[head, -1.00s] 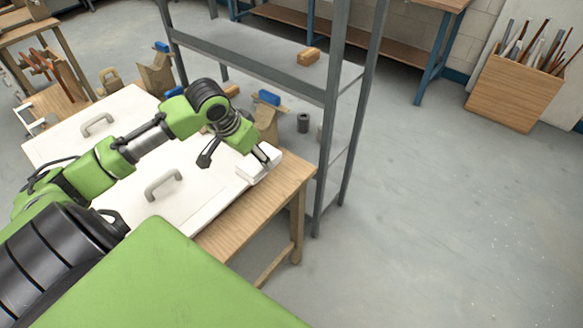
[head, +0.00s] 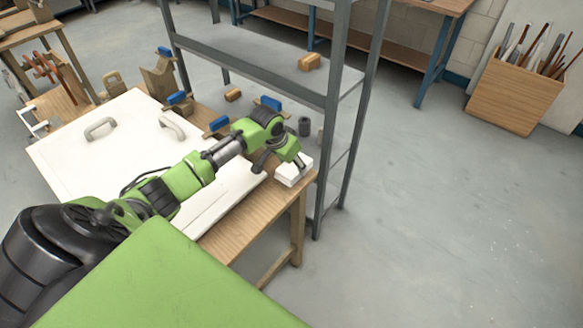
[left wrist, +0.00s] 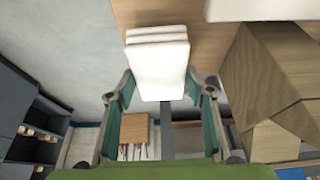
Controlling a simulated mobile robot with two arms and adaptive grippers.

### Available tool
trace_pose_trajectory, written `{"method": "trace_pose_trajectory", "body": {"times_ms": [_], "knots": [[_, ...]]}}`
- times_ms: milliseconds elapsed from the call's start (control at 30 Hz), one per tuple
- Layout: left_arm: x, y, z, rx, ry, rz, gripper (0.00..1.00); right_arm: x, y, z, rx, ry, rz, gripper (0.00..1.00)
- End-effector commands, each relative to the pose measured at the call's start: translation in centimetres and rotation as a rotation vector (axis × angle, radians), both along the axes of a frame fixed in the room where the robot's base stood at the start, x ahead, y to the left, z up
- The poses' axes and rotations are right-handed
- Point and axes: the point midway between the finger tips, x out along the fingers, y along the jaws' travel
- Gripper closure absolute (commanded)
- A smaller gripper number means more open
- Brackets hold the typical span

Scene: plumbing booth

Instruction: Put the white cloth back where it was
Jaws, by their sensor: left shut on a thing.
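The white cloth (head: 294,172) is a folded, block-shaped stack at the right end of the wooden bench (head: 232,233). My left gripper (head: 291,155) is shut on it from above. In the left wrist view the cloth (left wrist: 158,62) shows its layers and sticks out between the two fingers (left wrist: 162,95), with the wooden bench top (left wrist: 200,40) behind it. I cannot tell whether the cloth rests on the bench or hangs just above it. My right gripper is not in view.
A white panel with grey handles (head: 100,128) covers much of the bench. Wooden pieces with blue parts (head: 270,103) stand along its back edge. A grey metal rack (head: 331,130) rises close behind the gripper. The floor to the right is open.

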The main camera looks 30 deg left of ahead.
Motion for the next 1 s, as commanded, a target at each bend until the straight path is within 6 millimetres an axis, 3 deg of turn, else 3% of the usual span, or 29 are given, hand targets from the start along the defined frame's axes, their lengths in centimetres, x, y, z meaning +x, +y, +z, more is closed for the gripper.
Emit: {"method": "trace_pose_trajectory", "body": {"times_ms": [133,500,533,567,1000], "knots": [[-0.2,0.1,-1.9,0.001,0.003,0.001,0.69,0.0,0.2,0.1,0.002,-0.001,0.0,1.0],[-0.2,0.1,-2.4,0.001,0.002,0.0,0.69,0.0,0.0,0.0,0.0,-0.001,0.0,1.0],[-0.2,0.1,-2.3,0.002,0.002,0.001,0.44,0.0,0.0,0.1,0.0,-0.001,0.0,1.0],[-0.2,0.1,-2.3,0.002,0.002,0.001,0.37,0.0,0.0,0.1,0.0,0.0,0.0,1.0],[-0.3,0.2,-1.8,0.002,0.001,0.001,0.35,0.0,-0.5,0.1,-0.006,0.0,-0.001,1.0]]}}
